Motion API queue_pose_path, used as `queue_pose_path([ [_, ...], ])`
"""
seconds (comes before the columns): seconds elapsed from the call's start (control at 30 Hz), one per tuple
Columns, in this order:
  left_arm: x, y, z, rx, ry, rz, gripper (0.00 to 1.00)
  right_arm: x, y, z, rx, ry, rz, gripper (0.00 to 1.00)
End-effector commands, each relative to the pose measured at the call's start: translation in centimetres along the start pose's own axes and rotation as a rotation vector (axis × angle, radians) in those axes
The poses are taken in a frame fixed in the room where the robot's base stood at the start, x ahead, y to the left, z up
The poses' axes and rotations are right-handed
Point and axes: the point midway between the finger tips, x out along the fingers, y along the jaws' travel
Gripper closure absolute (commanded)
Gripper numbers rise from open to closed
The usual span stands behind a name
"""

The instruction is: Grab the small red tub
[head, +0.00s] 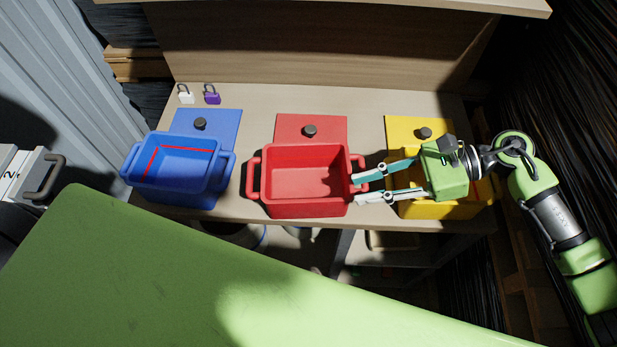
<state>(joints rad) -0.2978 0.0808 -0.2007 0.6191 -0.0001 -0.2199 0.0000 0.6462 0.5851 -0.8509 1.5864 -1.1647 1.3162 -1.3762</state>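The small red tub (299,208) stands in the middle of the wooden table, with a handle on its left and right sides. Its inside looks empty, with shadow across it. My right gripper (357,191) reaches in from the right at the tub's right handle. Its two fingers are apart, one above the other in the picture, with a gap between the tips. The upper fingertip overlaps the handle; I cannot tell whether it touches. My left gripper is not in view.
A blue tub (172,194) with a thin red strip inside stands left. A yellow tub (437,211) stands right, partly hidden by my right gripper. Flat blue, red and yellow pieces with dark knobs lie behind. White and purple padlocks (211,98) sit at the back left.

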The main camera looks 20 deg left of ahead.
Motion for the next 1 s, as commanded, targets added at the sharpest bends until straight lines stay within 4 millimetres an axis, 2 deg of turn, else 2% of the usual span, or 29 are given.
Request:
queue_pose_path([
  [0.1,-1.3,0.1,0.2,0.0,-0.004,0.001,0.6,2.4,0.1,0.6,0.001,-0.006,0.004,0.78],
  [0.3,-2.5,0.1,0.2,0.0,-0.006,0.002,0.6,6.0,0.0,0.5,0.002,-0.007,0.001,0.78],
  [0.53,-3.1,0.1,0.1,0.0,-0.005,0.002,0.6,7.6,0.0,0.4,0.002,-0.006,0.0,0.78],
  [0.77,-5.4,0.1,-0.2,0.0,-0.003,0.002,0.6,10.6,-0.2,0.4,0.005,-0.007,0.001,0.78],
  [0.9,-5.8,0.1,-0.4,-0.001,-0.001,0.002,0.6,12.2,-0.3,0.2,0.003,-0.007,-0.001,0.78],
  [1.0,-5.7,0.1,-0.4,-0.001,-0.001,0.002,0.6,12.5,-0.3,0.0,0.002,-0.005,-0.001,0.78],
])
